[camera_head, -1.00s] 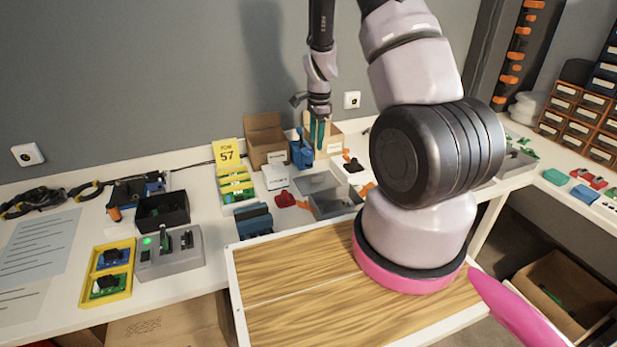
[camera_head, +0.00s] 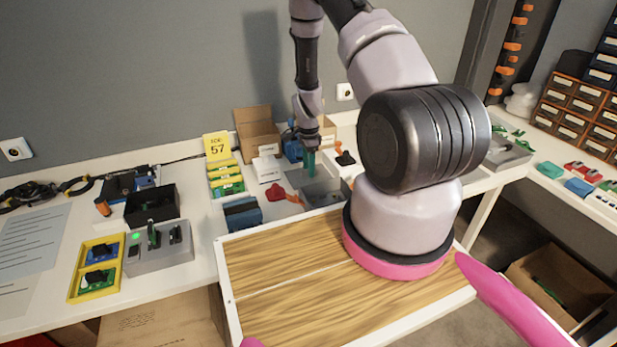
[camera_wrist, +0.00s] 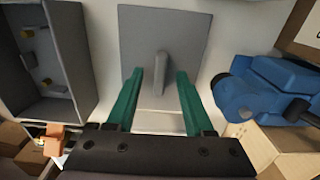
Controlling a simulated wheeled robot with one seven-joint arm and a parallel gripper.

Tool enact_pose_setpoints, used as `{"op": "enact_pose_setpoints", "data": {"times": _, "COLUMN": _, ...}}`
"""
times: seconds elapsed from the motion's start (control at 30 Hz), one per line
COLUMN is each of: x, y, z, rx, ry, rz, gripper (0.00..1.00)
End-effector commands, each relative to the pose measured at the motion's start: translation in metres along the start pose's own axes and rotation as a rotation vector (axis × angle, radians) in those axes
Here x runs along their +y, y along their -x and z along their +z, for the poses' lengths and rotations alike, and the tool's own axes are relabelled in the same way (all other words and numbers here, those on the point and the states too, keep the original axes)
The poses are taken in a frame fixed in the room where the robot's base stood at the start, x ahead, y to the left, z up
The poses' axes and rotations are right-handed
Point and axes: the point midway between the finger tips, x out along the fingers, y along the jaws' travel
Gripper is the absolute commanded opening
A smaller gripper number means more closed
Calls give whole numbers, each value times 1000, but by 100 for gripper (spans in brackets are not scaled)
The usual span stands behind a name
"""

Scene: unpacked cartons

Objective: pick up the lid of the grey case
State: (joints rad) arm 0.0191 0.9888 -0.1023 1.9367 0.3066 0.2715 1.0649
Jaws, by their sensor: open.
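The lid is a flat grey plate (camera_wrist: 190,35) with a raised bar handle (camera_wrist: 162,62), lying on the white table in the wrist view. In the head view the lid (camera_head: 297,178) is partly hidden by my gripper (camera_head: 311,165). My gripper's green fingers (camera_wrist: 160,85) are open, one on each side of the handle's near end, with gaps to it. I cannot tell their exact height over the lid. The open grey case (camera_wrist: 48,60) lies left of the lid in the wrist view and shows small yellowish parts inside; the case (camera_head: 325,193) is also in the head view.
A blue device (camera_wrist: 265,88) stands close on the right in the wrist view, beside a cardboard box (camera_wrist: 285,140). In the head view, a red part (camera_head: 275,192) and a white card box (camera_head: 267,169) lie left of the lid. An open carton (camera_head: 257,128) stands behind.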

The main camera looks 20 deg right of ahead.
Motion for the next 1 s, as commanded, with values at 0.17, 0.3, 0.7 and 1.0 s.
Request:
{"op": "enact_pose_setpoints", "data": {"times": 0.17, "x": 0, "y": -10, "z": 0, "rx": 0, "ry": -1, "rz": -1, "gripper": 52}}
{"op": "enact_pose_setpoints", "data": {"times": 0.3, "x": 0, "y": -9, "z": 0, "rx": 0, "ry": 0, "rz": -1, "gripper": 52}}
{"op": "enact_pose_setpoints", "data": {"times": 0.7, "x": 0, "y": -9, "z": 0, "rx": 0, "ry": 0, "rz": -1, "gripper": 0}}
{"op": "enact_pose_setpoints", "data": {"times": 1.0, "x": -2, "y": 17, "z": 0, "rx": 1, "ry": 1, "rz": -5, "gripper": 0}}
